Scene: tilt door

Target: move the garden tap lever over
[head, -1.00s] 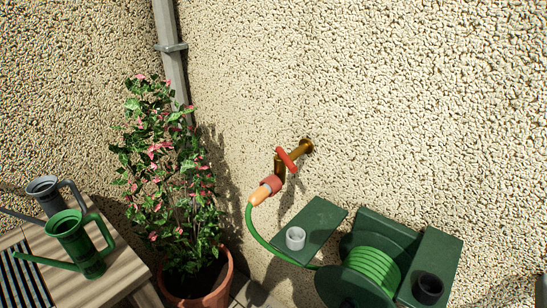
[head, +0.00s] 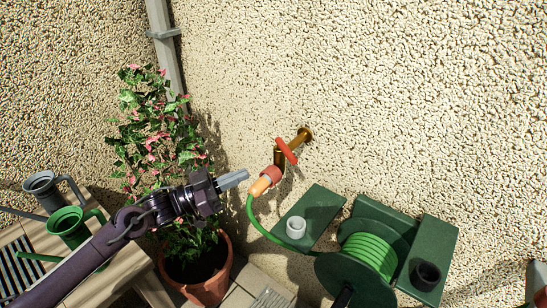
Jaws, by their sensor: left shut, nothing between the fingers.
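The garden tap (head: 279,158) is brass and comes out of the pebbled wall. Its red lever (head: 286,151) lies on top, slanting from upper left to lower right. An orange hose connector (head: 261,186) is fixed under the spout, with a green hose running down from it. My left gripper (head: 243,175) is shut and empty, its fingertips just left of the tap and the connector, apart from the lever in the picture. My right gripper is not in view.
A green hose reel (head: 370,252) stands below right, with a white cup (head: 296,227) and a black cup (head: 426,275) on its shelves. A potted flowering plant (head: 160,135) is behind my left arm. Watering cans (head: 70,226) stand on a wooden bench (head: 140,270). The wall right of the tap is clear.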

